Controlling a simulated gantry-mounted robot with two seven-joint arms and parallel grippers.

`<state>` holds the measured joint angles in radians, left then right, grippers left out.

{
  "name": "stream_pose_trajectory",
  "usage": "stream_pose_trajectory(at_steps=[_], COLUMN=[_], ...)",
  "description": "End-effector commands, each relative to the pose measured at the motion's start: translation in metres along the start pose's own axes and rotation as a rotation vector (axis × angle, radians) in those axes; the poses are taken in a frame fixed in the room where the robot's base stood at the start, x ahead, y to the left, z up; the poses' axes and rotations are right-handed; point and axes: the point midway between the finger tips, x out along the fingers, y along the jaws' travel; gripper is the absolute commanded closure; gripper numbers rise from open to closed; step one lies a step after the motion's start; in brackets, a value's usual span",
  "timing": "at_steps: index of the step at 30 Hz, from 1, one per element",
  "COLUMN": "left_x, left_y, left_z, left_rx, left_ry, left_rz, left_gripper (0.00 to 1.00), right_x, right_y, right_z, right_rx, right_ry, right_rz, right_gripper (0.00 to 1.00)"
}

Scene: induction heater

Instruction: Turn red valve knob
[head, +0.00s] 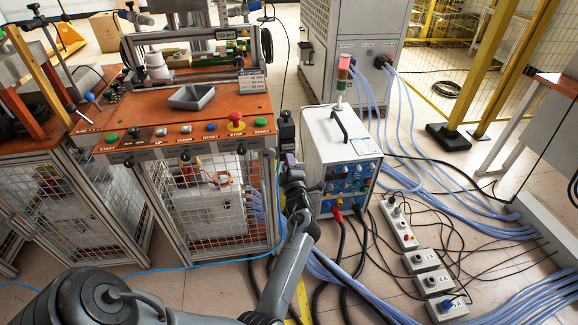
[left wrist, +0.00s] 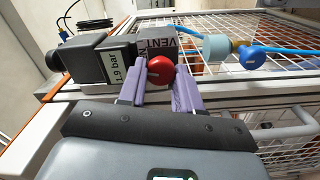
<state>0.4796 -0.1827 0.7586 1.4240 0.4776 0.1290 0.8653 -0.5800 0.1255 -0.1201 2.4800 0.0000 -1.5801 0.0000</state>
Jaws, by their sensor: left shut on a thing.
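The red valve knob (left wrist: 160,70) sits on a dark valve block (left wrist: 92,60) with a "1.9 bar" label and the word VENT, seen in the left wrist view. My left gripper (left wrist: 158,80) has its two purple fingers on either side of the knob, shut on it. In the head view the valve block (head: 286,131) is at the right front corner of the orange-topped bench, and my left gripper (head: 289,160) is just below it. The knob is hidden there by my gripper. My right gripper is not in view.
A blue round fitting (left wrist: 254,56) with a blue hose is to the right of the knob, before a wire mesh panel (left wrist: 210,25). In the head view the white heater unit (head: 340,150) stands close to the right of my gripper. Cables cover the floor beyond it.

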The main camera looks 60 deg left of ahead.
Motion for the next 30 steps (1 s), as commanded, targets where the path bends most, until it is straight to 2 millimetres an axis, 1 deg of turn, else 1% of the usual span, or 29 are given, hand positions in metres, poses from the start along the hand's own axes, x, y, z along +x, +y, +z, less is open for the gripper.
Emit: stream_pose_trajectory(at_steps=[6, 12, 18, 30], left_x=[-0.0001, 0.0002, 0.0001, 0.0001], left_y=[-0.0008, -0.0006, -0.0011, -0.0012], left_z=[0.0, -0.0002, -0.0004, -0.0004], left_rx=[-0.146, -0.228, -0.265, -0.271], left_ry=[0.001, 0.001, 0.001, 0.001], left_rz=[0.001, 0.001, 0.0, -0.001], left_gripper=[0.97, 0.97, 0.97, 0.97], right_x=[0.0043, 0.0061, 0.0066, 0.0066], right_y=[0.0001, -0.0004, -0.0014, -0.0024], right_z=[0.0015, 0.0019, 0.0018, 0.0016], right_rx=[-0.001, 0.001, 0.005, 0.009], right_ry=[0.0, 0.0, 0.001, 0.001], right_rz=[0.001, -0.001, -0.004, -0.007], right_gripper=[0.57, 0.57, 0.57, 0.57])
